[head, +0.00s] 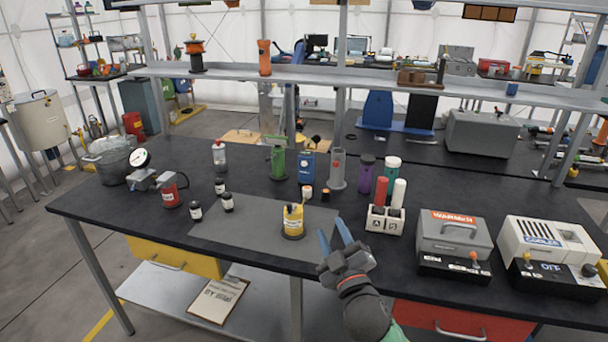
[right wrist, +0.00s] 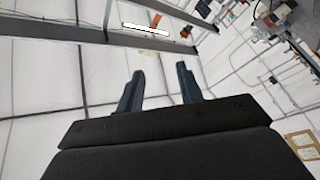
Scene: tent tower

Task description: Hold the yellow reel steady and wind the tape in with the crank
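The yellow reel (head: 293,221) stands upright on the grey mat near the table's front edge in the head view. A small dark part shows on its top; I cannot make out the crank or tape clearly. My right gripper (head: 335,240) is just right of the reel, apart from it, with its two blue fingers spread and nothing between them. In the right wrist view the gripper (right wrist: 160,88) is also open and empty, facing the tent wall and roof; the reel is not in that view. My left gripper is not in view.
Green, blue and grey items stand behind the reel.

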